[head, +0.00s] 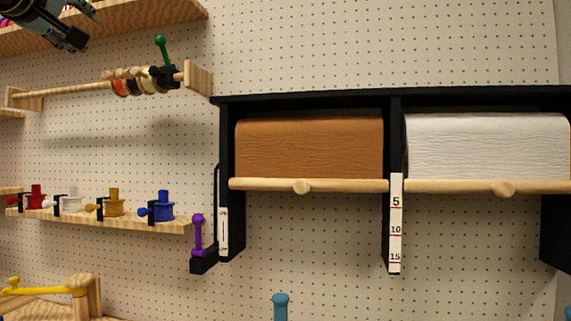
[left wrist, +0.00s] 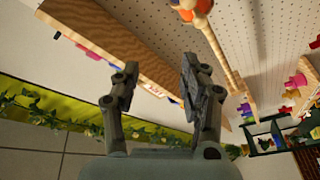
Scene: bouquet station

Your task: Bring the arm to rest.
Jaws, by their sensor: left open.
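My left gripper (head: 72,38) is at the top left of the head view, in front of the wooden top shelf (head: 130,22). In the left wrist view its two fingers (left wrist: 158,85) stand apart with nothing between them. It touches nothing that I can see. My right gripper is in neither view.
Below my left gripper a wooden rod (head: 75,90) carries several rings and a green-handled tool (head: 161,50). A lower shelf (head: 110,217) holds coloured spools. A black rack with brown paper (head: 310,147) and white paper (head: 485,147) fills the right.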

